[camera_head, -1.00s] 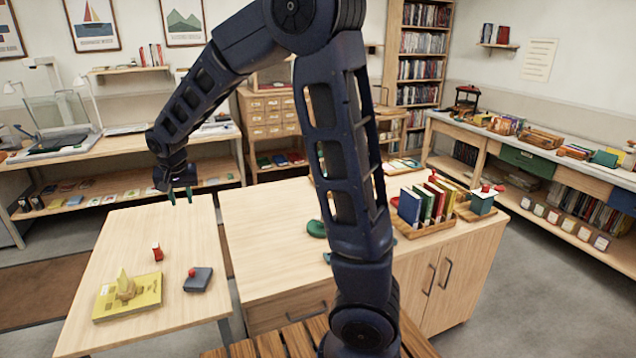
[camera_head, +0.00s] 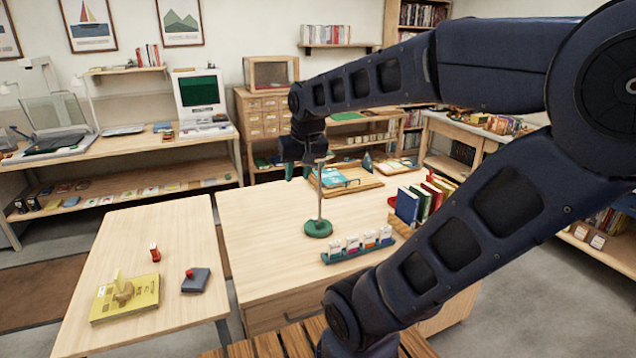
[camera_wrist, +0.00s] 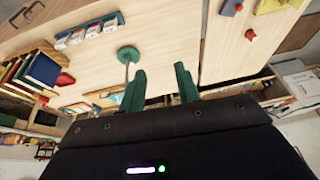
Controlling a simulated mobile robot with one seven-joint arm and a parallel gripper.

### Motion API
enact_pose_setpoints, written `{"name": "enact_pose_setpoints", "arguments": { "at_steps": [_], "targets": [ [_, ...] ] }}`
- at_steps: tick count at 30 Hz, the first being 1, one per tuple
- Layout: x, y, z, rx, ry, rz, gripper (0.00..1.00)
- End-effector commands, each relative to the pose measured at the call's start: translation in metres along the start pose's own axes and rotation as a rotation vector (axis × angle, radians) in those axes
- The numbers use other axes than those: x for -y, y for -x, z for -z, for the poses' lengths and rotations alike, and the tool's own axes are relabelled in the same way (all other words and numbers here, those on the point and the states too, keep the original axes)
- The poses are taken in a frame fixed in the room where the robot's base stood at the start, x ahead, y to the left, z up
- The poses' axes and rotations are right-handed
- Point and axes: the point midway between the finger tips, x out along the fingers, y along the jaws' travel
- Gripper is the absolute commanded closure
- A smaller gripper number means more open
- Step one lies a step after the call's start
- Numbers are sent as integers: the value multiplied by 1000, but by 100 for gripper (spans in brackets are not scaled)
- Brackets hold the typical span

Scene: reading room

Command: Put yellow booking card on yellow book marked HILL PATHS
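A yellow book (camera_head: 103,308) lies on the left table with a tan object (camera_head: 123,292) on top of it; its title is too small to read. A green rack (camera_head: 345,257) on the middle table holds several small white cards (camera_head: 353,244) with coloured marks, and it also shows at the top left of the wrist view (camera_wrist: 72,45). I cannot tell for sure which card is the yellow booking card. My gripper (camera_head: 298,174) is above the back of the middle table, away from the rack and the book. In the wrist view its green fingers (camera_wrist: 160,73) are apart with nothing between them.
A thin post on a round green base (camera_head: 318,229) stands close behind the rack. Upright books (camera_head: 408,206) stand to the right. A grey item (camera_head: 195,281) and a red item (camera_head: 155,253) are near the yellow book. The middle table's left part is clear.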

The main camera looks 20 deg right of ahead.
Motion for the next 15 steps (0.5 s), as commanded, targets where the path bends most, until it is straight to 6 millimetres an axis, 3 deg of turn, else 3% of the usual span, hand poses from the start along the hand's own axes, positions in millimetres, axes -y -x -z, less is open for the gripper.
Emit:
{"name": "enact_pose_setpoints", "arguments": {
  "at_steps": [6, 15],
  "targets": [
    [-24, 13, -44, -28, 14, -32, 68],
    [-30, 16, -60, -33, 26, -46, 68]
  ]
}}
